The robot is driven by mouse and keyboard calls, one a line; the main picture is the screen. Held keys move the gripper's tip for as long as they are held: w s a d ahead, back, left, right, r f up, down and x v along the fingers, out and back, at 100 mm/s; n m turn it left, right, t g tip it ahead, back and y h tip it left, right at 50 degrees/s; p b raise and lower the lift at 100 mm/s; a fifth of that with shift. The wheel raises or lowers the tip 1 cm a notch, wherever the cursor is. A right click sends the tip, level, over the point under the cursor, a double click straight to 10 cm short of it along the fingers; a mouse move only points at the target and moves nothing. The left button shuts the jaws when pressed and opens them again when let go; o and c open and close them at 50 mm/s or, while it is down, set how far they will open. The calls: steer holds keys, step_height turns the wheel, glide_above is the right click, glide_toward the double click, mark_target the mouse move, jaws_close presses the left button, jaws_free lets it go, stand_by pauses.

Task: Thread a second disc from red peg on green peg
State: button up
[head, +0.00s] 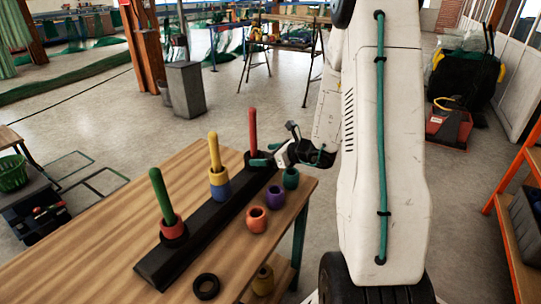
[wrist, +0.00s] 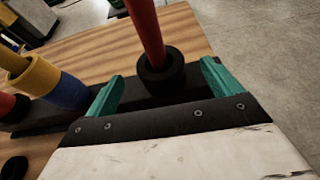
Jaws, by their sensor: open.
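A black base (head: 208,236) on the wooden table carries three upright pegs. The red peg (head: 253,131) is at its far end, with a black collar or disc round its foot (wrist: 161,73); I cannot tell which. The green peg (head: 160,190) is at the near end, with a red disc (head: 172,225) low on it above a black ring. The yellow peg (head: 214,150) between them bears a yellow disc above a blue disc (head: 219,190). My gripper (head: 266,155) is open at the red peg. In the wrist view the peg's foot lies between the teal fingertips (wrist: 162,82), apart from both.
Loose discs stand along the right table edge: teal (head: 290,179), purple (head: 275,199), orange (head: 256,221) and brown (head: 263,282). A black ring (head: 206,287) lies near the base's near end. The wooden table (head: 110,240) is clear left of the base.

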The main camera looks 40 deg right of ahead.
mark_target(257, 154)
steer(key=x, duration=0.5)
steer(key=shift+w+a+f, duration=0.1)
steer(key=shift+w+a, duration=0.05)
steer(key=shift+w, duration=0.15)
steer(key=c, duration=1.1)
